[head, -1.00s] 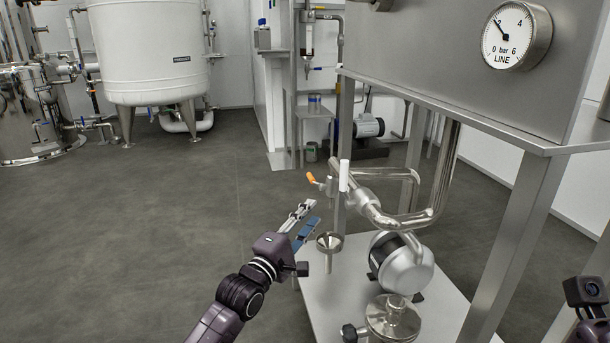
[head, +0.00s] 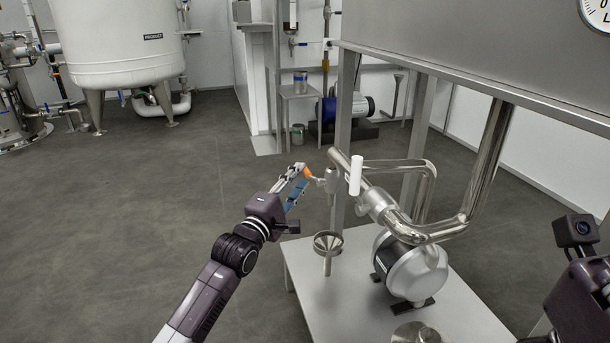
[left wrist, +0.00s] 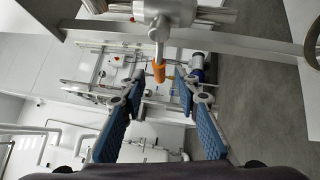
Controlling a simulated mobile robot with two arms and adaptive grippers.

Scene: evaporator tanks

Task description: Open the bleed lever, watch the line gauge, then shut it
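The bleed lever (head: 308,172) has an orange grip and sits on a small metal valve (head: 329,181) on the pipe. A funnel (head: 328,243) stands below it. My left gripper (head: 298,178) is at the orange grip. In the left wrist view the lever's orange grip (left wrist: 158,72) shows between the two spread blue-padded fingers of the gripper (left wrist: 158,87), with gaps on both sides. The line gauge (head: 598,9) is cut off at the top right corner; its needle is not visible. My right gripper's fingers are out of view.
A white upright handle (head: 356,175) stands just right of the valve. A pump (head: 412,268) sits on the skid plate (head: 350,300), beneath bent steel pipes (head: 487,170). A product tank (head: 118,45) stands far left. The floor at left is clear.

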